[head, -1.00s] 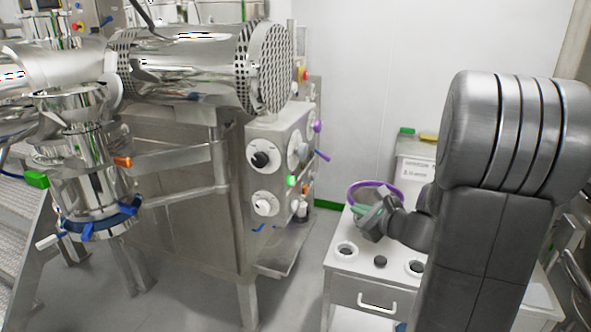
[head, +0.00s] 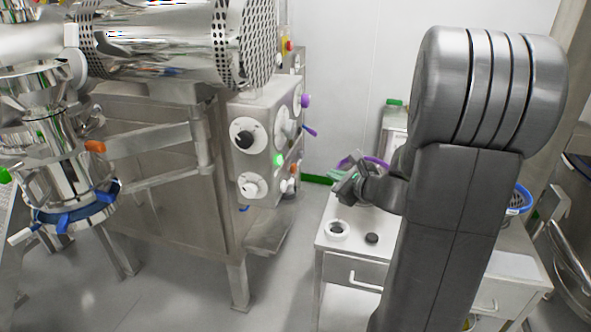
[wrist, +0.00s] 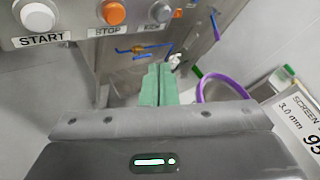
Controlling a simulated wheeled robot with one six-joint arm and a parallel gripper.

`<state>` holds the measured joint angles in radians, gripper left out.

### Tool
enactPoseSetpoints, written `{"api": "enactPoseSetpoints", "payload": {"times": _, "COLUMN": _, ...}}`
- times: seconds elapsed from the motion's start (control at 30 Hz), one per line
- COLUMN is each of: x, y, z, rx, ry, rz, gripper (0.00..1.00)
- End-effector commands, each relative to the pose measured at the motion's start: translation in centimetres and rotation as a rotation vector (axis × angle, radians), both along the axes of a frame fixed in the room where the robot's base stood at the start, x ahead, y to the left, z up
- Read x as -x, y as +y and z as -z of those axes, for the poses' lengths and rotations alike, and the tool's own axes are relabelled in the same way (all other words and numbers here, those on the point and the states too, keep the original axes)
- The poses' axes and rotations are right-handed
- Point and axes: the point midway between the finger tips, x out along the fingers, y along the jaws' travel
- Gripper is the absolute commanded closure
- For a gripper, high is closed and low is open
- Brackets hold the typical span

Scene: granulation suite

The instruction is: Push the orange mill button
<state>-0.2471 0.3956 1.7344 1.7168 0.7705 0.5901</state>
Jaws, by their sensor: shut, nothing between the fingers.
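The orange button (wrist: 115,13) is at the top of the wrist view, on a metal panel above a label that reads STOP. It lies ahead and to the left of my gripper (wrist: 159,75), whose green-padded fingers are shut together and empty. The fingers are apart from the button. In the head view, my gripper (head: 346,186) is above the white cart, to the right of the machine's control panel. A small orange spot (head: 293,168) shows on that panel's side; I cannot tell if it is the same button.
A white button (wrist: 37,17) marked START and a grey button (wrist: 161,11) flank the orange one. A purple ring (wrist: 222,86) and a labelled box (wrist: 298,115) are at the right. The cart (head: 352,248) stands below my arm. Floor between machine and cart is clear.

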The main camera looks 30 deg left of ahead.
Motion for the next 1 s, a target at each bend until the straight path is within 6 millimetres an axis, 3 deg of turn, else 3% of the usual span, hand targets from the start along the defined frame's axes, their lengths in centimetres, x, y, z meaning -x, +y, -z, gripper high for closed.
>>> {"api": "enactPoseSetpoints", "payload": {"times": 0.3, "x": 1.2, "y": 4.5, "z": 0.1, "rx": 0.001, "ry": 0.002, "rz": -0.003, "gripper": 1.00}}
{"api": "enactPoseSetpoints", "payload": {"times": 0.5, "x": 1.6, "y": 6.3, "z": 0.1, "rx": 0.000, "ry": 0.001, "rz": -0.002, "gripper": 1.00}}
{"api": "enactPoseSetpoints", "payload": {"times": 1.0, "x": 1.7, "y": 6.9, "z": 0.0, "rx": 0.000, "ry": 0.000, "rz": -0.001, "gripper": 1.00}}
